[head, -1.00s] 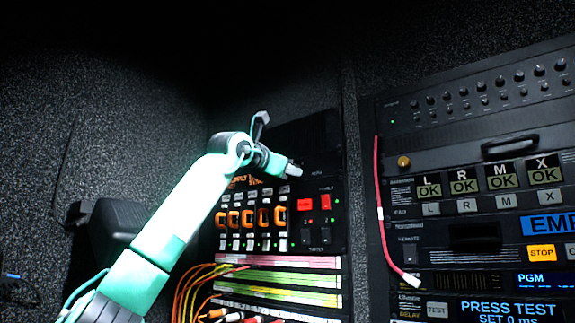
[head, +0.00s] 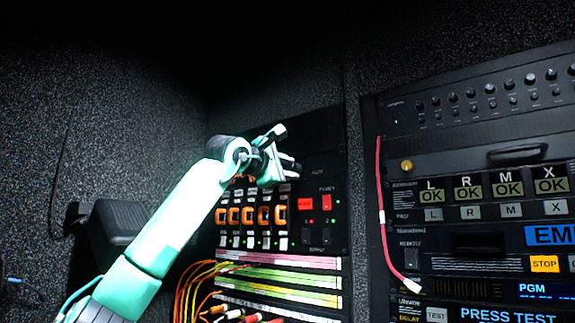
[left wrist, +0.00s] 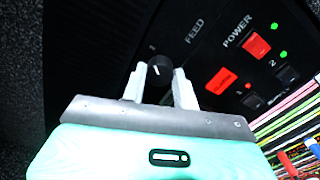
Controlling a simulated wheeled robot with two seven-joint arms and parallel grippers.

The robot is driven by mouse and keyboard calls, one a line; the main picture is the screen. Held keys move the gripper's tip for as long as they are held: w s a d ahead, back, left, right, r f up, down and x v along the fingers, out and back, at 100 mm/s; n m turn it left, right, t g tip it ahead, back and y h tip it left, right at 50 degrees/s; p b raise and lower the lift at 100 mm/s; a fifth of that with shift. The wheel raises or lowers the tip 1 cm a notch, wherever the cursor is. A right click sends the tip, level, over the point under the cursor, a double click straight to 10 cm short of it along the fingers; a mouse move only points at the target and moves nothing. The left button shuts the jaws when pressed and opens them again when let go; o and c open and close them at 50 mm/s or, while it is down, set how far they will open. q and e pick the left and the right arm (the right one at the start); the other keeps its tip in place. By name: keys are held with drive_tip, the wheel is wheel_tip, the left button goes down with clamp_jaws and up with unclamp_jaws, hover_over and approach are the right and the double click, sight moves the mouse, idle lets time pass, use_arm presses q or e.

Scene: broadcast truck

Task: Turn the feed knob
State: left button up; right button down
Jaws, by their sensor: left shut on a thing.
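The feed knob (left wrist: 159,70) is a small round black knob with a white pointer line, beside the word FEED on a black panel in the left wrist view. My left gripper (left wrist: 160,86) has its two pale fingers on either side of the knob, shut on it. In the head view my left gripper (head: 287,165) is at the upper part of the left rack panel and hides the knob. My right gripper is in neither view.
Red power switches (head: 326,202) sit right of the gripper. A row of orange-framed switches (head: 250,216) and patch cables (head: 190,285) lie below. A red cable (head: 381,210) hangs on the right rack (head: 480,115).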

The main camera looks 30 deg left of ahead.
use_arm(q)
drive_tip(key=shift+m, duration=0.4)
drive_tip(key=o, duration=1)
drive_tip(key=shift+c, duration=0.2)
drive_tip(key=s+a+b, duration=0.1)
drive_tip(key=s+b, duration=0.6)
drive_tip(key=s, duration=0.6)
drive_tip(key=shift+s+f, duration=0.25)
drive_tip(key=shift+s, duration=0.15)
